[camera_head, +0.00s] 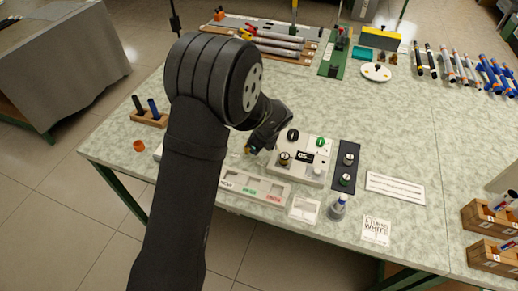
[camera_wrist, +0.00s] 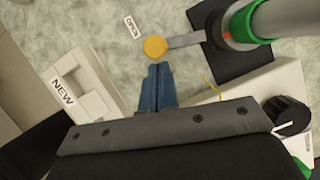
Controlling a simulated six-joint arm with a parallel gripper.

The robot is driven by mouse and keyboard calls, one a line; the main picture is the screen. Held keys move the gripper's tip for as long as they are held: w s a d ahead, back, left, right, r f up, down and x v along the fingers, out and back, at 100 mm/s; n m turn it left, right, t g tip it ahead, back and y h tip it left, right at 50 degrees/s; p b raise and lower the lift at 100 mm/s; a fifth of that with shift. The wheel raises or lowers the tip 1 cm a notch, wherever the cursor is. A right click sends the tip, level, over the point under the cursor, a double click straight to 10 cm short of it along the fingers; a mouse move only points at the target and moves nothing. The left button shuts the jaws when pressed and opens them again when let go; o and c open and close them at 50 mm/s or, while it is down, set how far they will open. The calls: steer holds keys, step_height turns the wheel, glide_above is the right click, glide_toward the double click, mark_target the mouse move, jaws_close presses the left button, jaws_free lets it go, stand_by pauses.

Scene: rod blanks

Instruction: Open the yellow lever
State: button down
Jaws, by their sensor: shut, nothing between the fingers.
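The yellow lever shows in the wrist view as a round yellow knob (camera_wrist: 155,47) on the end of a flat grey arm (camera_wrist: 186,40). The arm runs right to a black base with a grey tube (camera_wrist: 285,18) and a green band. My gripper (camera_wrist: 157,67) has its blue fingers together and empty. Their tips are just below the knob in the picture; I cannot tell whether they touch it. In the head view my gripper (camera_head: 250,148) is low over the table, left of the white control box, and my arm hides most of the lever.
The white control box (camera_head: 318,150) with knobs stands close on the right. A white labelled tray (camera_head: 277,201) lies in front. A wooden block with dark rods (camera_head: 150,120) and an orange ring (camera_head: 139,145) are at the left. Several rods lie at the back. Bare table lies beyond the box.

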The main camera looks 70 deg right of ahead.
steer(key=shift+w+m+h, duration=0.3)
steer(key=shift+w+m, duration=0.25)
steer(key=shift+m, duration=0.05)
steer(key=shift+w, duration=0.7)
steer(key=s, duration=0.1)
steer(key=s+a, duration=0.2)
steer(key=s, duration=0.1)
steer(key=shift+r, duration=0.35)
steer(key=v, duration=0.9)
steer(key=shift+w, duration=0.15)
steer(key=shift+a+r, duration=0.15)
